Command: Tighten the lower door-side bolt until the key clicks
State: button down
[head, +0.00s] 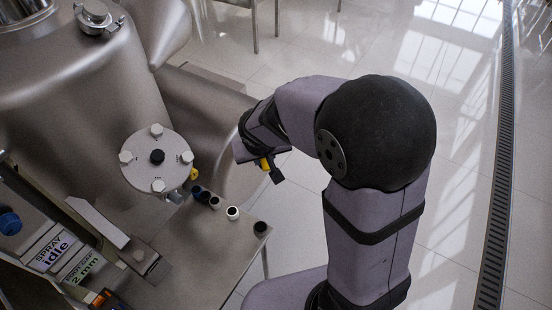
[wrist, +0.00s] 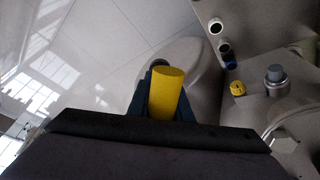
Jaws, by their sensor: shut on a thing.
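My gripper (head: 268,164) hangs in the air to the right of the steel machine, shut on a yellow-handled tool, probably the key. The yellow handle (wrist: 167,94) stands between the dark fingers in the wrist view; its working end is hidden there. In the head view a dark end (head: 277,176) sticks out below the gripper.
A row of small round pieces, including a black-topped one (head: 261,228) and a white-rimmed one (head: 233,213), stands on the steel table (head: 200,265). A yellow knob (wrist: 237,89) and grey post (wrist: 274,74) are beside the plate.

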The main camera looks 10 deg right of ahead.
jog(key=s+a+r+y+p, duration=0.2)
jog(key=s+a+r, duration=0.1)
jog(key=a+r, duration=1.25)
jog(key=s+a+r+m+y, duration=0.1)
jog(key=s+a+m+y, duration=0.2)
jog(key=s+a, duration=0.2)
jog(key=s, duration=0.2)
jog(key=shift+s+a+g, duration=0.25)
jog(key=shift+s+g, duration=0.05)
jog(key=shift+s, duration=0.05)
jog(key=shift+r, duration=0.1)
jog(key=shift+a, duration=0.1)
jog(key=shift+b+x, duration=1.45)
jog(key=shift+x, duration=0.8)
jog(key=shift+s+a, duration=0.1)
